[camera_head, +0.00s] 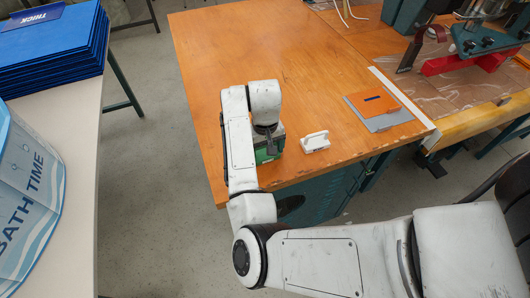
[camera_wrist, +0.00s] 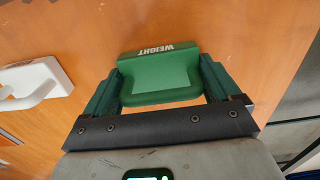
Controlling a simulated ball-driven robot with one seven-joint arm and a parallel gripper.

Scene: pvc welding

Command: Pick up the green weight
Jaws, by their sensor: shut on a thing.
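The green weight (camera_wrist: 160,72) is a green block with the white word "WEIGHT" on its top edge. In the wrist view it sits between the two green fingers of my gripper (camera_wrist: 160,88), which are shut on its sides. In the head view a green part of the weight (camera_head: 265,153) shows beside my gripper (camera_head: 268,146) near the front of the wooden table (camera_head: 290,65). My arm hides much of it there. I cannot tell whether the weight touches the table.
A white handled object (camera_head: 315,142) lies just right of the weight and also shows in the wrist view (camera_wrist: 32,84). An orange and grey plate (camera_head: 381,109) lies farther right. Red and dark equipment (camera_head: 470,62) stands at the back right. The table's left middle is clear.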

